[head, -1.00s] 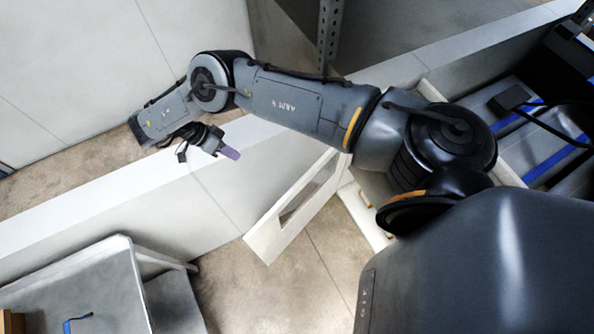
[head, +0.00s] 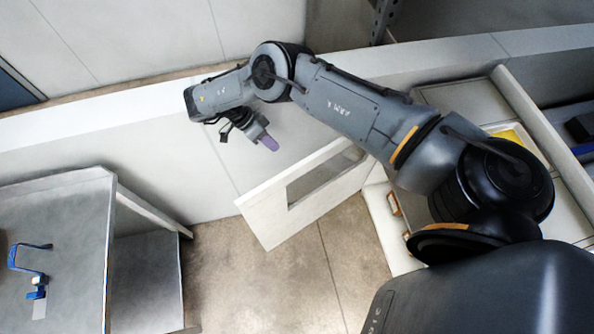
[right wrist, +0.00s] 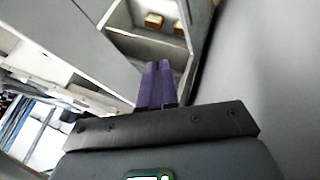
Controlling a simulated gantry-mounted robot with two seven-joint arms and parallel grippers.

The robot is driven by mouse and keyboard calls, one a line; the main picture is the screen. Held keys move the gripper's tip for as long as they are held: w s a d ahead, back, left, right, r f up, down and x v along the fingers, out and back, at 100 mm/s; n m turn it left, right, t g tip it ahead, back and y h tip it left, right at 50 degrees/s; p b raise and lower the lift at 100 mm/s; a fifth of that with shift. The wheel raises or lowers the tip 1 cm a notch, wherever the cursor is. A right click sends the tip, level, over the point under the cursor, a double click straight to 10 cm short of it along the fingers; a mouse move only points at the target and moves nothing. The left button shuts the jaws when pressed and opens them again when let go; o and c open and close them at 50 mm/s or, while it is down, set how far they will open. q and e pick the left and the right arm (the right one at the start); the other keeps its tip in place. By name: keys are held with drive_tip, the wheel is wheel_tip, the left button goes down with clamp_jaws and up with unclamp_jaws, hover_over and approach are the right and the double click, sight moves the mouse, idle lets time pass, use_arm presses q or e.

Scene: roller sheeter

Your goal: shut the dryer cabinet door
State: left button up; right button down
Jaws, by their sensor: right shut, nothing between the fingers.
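The dryer cabinet door (head: 258,213) is a white panel with a window cut-out. In the head view it stands open, swung out from the white cabinet (head: 388,232) on the right, its free end toward the lower left. My right gripper (head: 268,143) has purple fingers, shut and empty, just beyond the door's far side and apart from it as far as I can tell. In the right wrist view the shut fingers (right wrist: 156,84) point at a pale open compartment (right wrist: 125,45) with small wooden blocks; I cannot tell which furniture this is. My left gripper is not in view.
A grey table (head: 60,215) stands at the left with a blue-handled item (head: 30,262) on it. A long white ledge (head: 120,112) runs behind the arm. A tan floor (head: 260,285) lies clear between the table and the cabinet. A yellow item (head: 512,137) sits at the right.

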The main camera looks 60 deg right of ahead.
wheel_tip(320, 180, down, 11)
drive_tip(key=b, duration=0.9)
use_arm(q)
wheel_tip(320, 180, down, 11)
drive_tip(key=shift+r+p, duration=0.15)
drive_tip(key=shift+p, duration=0.3)
use_arm(e)
drive_tip(key=s+a+f, duration=0.1)
drive_tip(key=s+f, duration=0.7)
drive_tip(key=s, duration=0.1)
drive_tip(key=shift+s, duration=0.2)
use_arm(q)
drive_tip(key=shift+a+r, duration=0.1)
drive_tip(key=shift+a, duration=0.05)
use_arm(e)
drive_tip(key=shift+s, duration=0.1)
